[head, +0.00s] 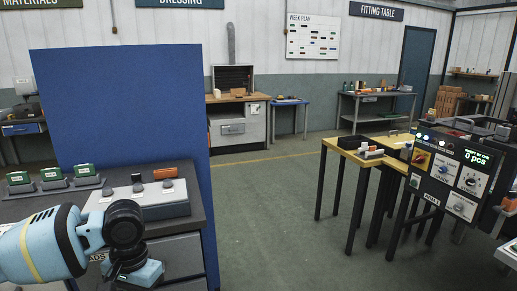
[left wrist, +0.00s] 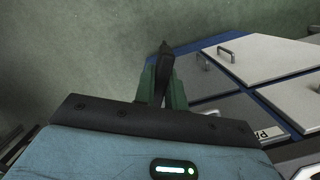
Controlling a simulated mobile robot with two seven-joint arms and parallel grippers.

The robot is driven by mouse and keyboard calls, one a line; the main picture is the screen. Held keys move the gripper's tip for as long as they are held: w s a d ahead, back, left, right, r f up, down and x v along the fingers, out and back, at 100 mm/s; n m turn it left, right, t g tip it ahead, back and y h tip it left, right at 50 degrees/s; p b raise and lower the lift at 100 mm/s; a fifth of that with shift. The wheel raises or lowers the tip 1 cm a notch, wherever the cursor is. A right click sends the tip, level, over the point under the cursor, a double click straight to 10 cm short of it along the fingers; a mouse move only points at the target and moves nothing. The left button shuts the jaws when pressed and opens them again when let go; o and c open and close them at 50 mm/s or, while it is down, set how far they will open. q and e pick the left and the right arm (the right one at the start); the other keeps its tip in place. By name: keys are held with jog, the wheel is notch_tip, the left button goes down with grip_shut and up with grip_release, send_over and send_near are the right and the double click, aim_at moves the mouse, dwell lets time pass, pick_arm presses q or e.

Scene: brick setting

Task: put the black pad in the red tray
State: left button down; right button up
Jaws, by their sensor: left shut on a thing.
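My left gripper (left wrist: 163,82) is shut on a dark, flat thing that looks like the black pad (left wrist: 166,62), which stands up between the two greenish fingers in the left wrist view. In the head view, my left arm comes in at the lower left, in front of the drawer cabinet, and the fingers are hidden or out of frame. I cannot make out a red tray for certain. A small item with some red (head: 372,153) lies on the yellow-topped table. My right gripper is not in view.
A grey box (head: 150,211) with small dark and orange pieces stands on the dark-topped cabinet, beside several green items (head: 53,174) in holders. A blue panel (head: 125,105) rises behind. A control panel (head: 452,175) stands at the right. Open floor (head: 270,220) lies between.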

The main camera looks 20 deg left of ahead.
pick_arm(q)
jog(key=w+d+r+m+p, duration=0.1)
jog(key=d, duration=1.6)
jog(key=shift+w+d+r+m, duration=0.2)
jog(key=shift+w+r+m, duration=0.1)
jog(key=shift+m, duration=0.1)
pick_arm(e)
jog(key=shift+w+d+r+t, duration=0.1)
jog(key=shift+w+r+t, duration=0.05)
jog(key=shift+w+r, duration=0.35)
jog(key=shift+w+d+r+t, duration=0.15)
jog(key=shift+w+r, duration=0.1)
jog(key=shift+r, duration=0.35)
